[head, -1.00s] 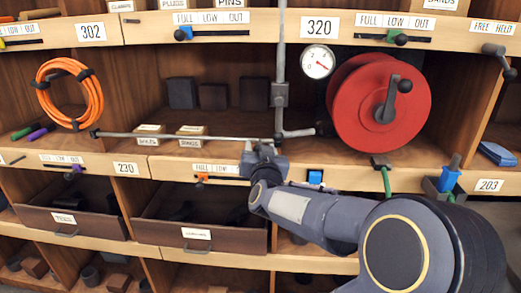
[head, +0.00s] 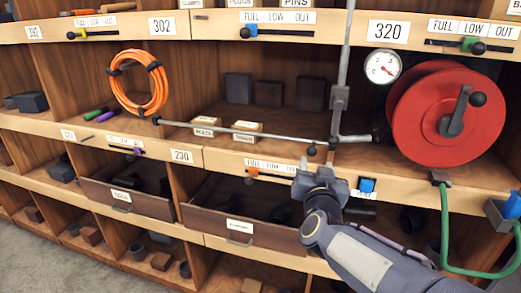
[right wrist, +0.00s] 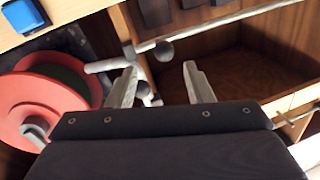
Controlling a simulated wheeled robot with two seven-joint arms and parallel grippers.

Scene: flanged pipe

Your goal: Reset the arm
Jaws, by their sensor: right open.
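My right gripper (head: 320,174) is in front of the shelf edge below the grey pipe (head: 345,105) in the head view. In the right wrist view its two fingers (right wrist: 160,78) stand apart with nothing held between them. The pipe runs down to an elbow near the red reel (head: 448,112). A thin grey rod (head: 235,130) with dark knobbed ends runs left from the pipe along the shelf. In the right wrist view the rod (right wrist: 225,20) lies beyond the fingertips, and I cannot tell if they touch it. My left gripper is not in view.
A round gauge (head: 382,67) sits beside the pipe. A blue button (head: 367,185) is on the shelf edge right of my gripper. A green hose (head: 445,230) hangs at the right. An open drawer (head: 235,228) juts out below left. An orange cable coil (head: 140,82) hangs at left.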

